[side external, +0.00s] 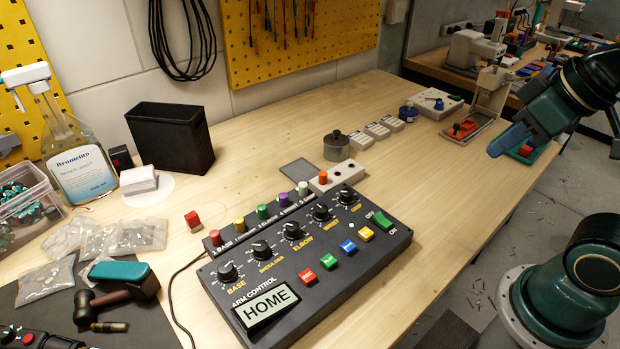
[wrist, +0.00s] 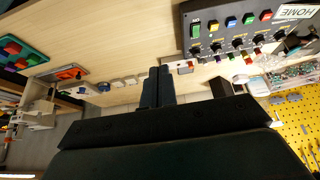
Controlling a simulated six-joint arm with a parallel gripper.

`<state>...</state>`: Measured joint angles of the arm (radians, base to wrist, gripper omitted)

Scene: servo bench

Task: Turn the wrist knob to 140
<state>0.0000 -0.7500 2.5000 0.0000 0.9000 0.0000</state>
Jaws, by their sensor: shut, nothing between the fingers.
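The black arm control panel (side external: 385,262) lies on the bench with a row of black knobs. The wrist knob (side external: 320,212) is second from the right, between the elbow knob (side external: 292,230) and the grip knob (side external: 346,195). Its pointer is too small to read as a value. The display (side external: 268,306) reads HOME.
Coloured caps stand behind the knobs, and red, green, blue and yellow buttons (side external: 348,247) sit in front. A grey cylinder (side external: 337,148) and a small pale block with an orange button (side external: 322,178) stand behind the panel. The bench right of the panel (side external: 455,170) is clear.

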